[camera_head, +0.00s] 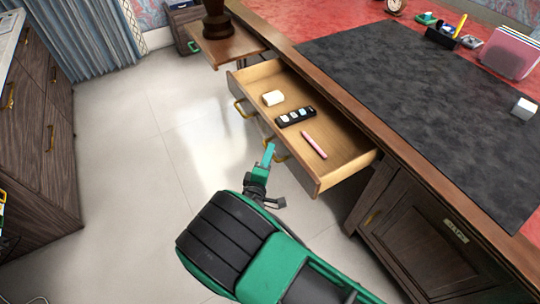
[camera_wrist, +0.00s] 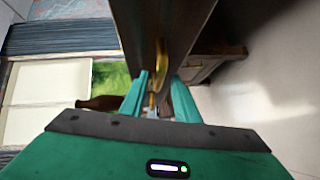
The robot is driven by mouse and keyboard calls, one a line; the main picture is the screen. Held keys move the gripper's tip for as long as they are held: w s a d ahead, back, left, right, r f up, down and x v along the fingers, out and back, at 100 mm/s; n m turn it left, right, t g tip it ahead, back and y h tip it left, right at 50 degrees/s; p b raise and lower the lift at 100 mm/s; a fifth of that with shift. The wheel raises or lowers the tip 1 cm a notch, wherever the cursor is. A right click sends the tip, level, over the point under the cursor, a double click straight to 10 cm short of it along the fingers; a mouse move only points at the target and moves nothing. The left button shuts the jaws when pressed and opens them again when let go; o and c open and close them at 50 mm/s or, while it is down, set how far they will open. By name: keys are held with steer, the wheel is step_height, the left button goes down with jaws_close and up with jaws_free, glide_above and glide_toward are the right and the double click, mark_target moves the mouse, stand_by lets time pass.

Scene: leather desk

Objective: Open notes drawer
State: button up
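A wooden desk drawer (camera_head: 331,163) stands pulled out from under the desk top in the head view. I cannot read a label on it, so I cannot tell if it is the notes drawer. Its front carries brass handles; one handle (camera_head: 241,109) shows at the left end. My green gripper (camera_head: 268,153) is at the drawer front, near its middle. In the wrist view, a brass handle (camera_wrist: 158,65) lies between my two spread fingers (camera_wrist: 160,90). The left finger is close to it, and a gap shows at the right finger. Contact is unclear.
The drawer holds a white block (camera_head: 273,98), a black strip (camera_head: 295,117) and a pink pen (camera_head: 314,145). A cabinet door (camera_head: 420,235) with a small plate is at right. Pale floor (camera_head: 130,150) is clear at left.

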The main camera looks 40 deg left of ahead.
steer(key=shift+s, duration=0.1)
steer(key=v, duration=1)
steer(key=shift+s+d, duration=0.2)
steer(key=shift+s, duration=0.1)
steer(key=shift+s, duration=0.1)
